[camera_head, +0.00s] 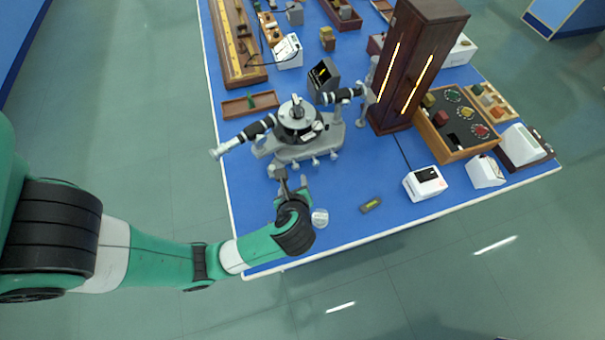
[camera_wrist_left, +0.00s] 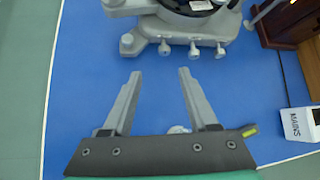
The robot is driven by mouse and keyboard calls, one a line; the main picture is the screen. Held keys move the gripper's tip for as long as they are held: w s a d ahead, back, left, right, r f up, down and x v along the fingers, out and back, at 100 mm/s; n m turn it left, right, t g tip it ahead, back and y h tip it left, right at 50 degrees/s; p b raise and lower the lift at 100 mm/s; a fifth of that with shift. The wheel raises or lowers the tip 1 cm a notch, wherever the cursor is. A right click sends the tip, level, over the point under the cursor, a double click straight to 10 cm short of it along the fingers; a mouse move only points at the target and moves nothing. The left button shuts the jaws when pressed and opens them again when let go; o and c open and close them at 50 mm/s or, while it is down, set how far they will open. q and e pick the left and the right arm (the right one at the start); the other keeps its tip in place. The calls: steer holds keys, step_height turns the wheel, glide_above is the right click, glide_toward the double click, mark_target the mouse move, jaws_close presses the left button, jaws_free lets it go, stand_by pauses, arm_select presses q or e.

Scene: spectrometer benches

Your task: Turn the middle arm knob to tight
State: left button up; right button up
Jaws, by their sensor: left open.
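The grey spectrometer (camera_head: 297,120) stands on the blue bench, with a round table in its middle and black-and-white tubes. A row of small arm knobs sticks out from its near edge. The middle arm knob (camera_head: 315,162) also shows in the left wrist view (camera_wrist_left: 193,50), between a left knob (camera_wrist_left: 163,47) and a right knob (camera_wrist_left: 220,50). My left gripper (camera_head: 292,181) is open and empty, pointing at the spectrometer's near side. In the left wrist view its fingertips (camera_wrist_left: 160,73) are apart and short of the knobs, lying towards the left knob. My right gripper is not in view.
A small white round object (camera_head: 320,218) lies beside my left gripper. A dark yellow-marked block (camera_head: 370,205) lies to its right. A white MAINS box (camera_head: 424,183) and tall brown cabinet (camera_head: 412,60) stand to the right.

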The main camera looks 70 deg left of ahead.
mark_target(295, 168)
arm_select(q)
steer(key=b+x, duration=0.1)
steer(key=x, duration=0.2)
steer(key=b+x, duration=0.1)
steer(key=x, duration=0.3)
steer(key=b+x, duration=0.1)
steer(key=x, duration=0.2)
steer(key=shift+w+a+f+b, duration=0.2)
steer(key=shift+w+b, duration=0.1)
steer(key=shift+w, duration=0.15)
steer(key=shift+w+a+f, duration=0.15)
steer(key=shift+a+f, duration=0.05)
steer(key=shift+a, duration=0.05)
jaws_close()
